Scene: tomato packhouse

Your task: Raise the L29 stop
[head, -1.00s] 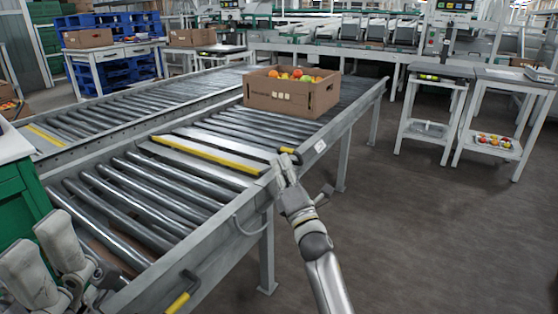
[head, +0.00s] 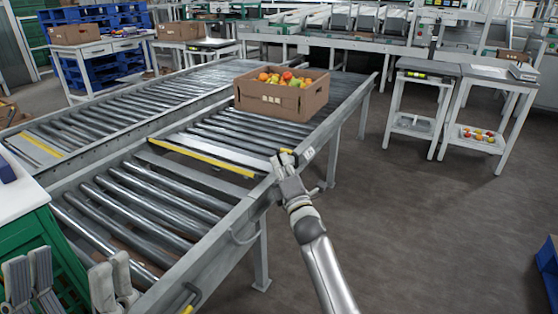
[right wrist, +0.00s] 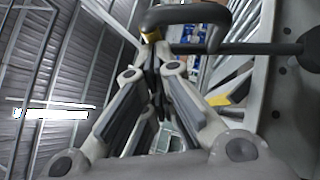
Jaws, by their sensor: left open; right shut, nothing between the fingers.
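A yellow-edged stop bar (head: 203,159) lies across the near roller lane, low between the rollers; I cannot read its label. Its side lever shows in the right wrist view as a dark bent handle (right wrist: 185,14) with a yellow part. My right gripper (head: 284,158) is at the lever on the lane's right rail, shut and empty. In the right wrist view its fingertips (right wrist: 152,52) are just below the handle; whether they touch it I cannot tell. My left gripper (head: 72,265) is open and empty at the lower left, near the green crate.
A cardboard box of tomatoes (head: 282,95) stands on the lane beyond the stop. A second roller lane (head: 95,112) with another yellow-edged stop (head: 42,144) runs alongside. Another lever (head: 188,302) is at the near rail. Small tables (head: 425,70) stand right; the floor between is clear.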

